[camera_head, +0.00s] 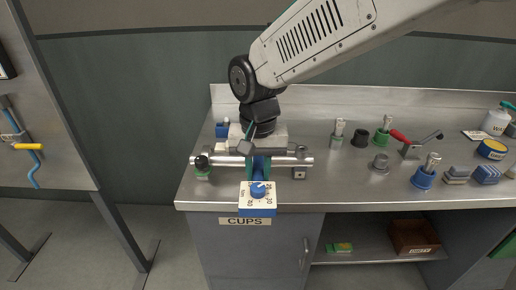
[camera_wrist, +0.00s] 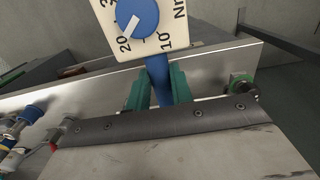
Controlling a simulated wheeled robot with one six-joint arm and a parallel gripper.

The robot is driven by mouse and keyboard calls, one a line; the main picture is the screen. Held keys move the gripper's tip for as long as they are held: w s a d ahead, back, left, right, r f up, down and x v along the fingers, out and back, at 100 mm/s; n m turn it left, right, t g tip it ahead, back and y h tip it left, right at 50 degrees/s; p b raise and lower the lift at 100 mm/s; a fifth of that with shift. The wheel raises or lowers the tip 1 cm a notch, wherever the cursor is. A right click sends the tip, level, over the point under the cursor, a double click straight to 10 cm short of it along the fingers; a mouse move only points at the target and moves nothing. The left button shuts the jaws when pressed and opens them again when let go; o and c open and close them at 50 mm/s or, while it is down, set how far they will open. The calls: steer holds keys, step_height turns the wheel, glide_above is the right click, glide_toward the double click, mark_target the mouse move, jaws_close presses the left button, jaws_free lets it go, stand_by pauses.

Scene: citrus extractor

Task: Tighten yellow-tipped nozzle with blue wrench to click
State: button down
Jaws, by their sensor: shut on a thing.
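My gripper (camera_head: 261,163) is shut on the blue wrench, whose blue shaft (camera_wrist: 160,78) passes between two green finger pads in the wrist view. The wrench's white dial head (camera_head: 258,197) with a blue knob points towards the camera over the bench's front edge. The dial also shows large at the top of the wrist view (camera_wrist: 138,22). The wrench's other end is hidden behind my gripper. A silver pipe (camera_head: 290,161) lies across the bench behind the wrench. I cannot make out the yellow-tipped nozzle for certain; blue and silver fittings (camera_wrist: 32,112) show at the wrist view's left edge.
Several cups with upright parts stand on the right, including a blue cup (camera_head: 423,179), near a red-handled device (camera_head: 410,145). A panel (camera_head: 45,110) with hanging tools stands left. A grey cabinet (camera_head: 255,255) is below.

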steer(key=shift+r, duration=3.45)
steer(key=shift+s+r, duration=0.5)
steer(key=shift+s, duration=0.35)
steer(key=shift+s+r, duration=0.45)
steer(key=shift+s, duration=0.4)
steer(key=shift+s+r, duration=0.5)
steer(key=shift+s, duration=0.35)
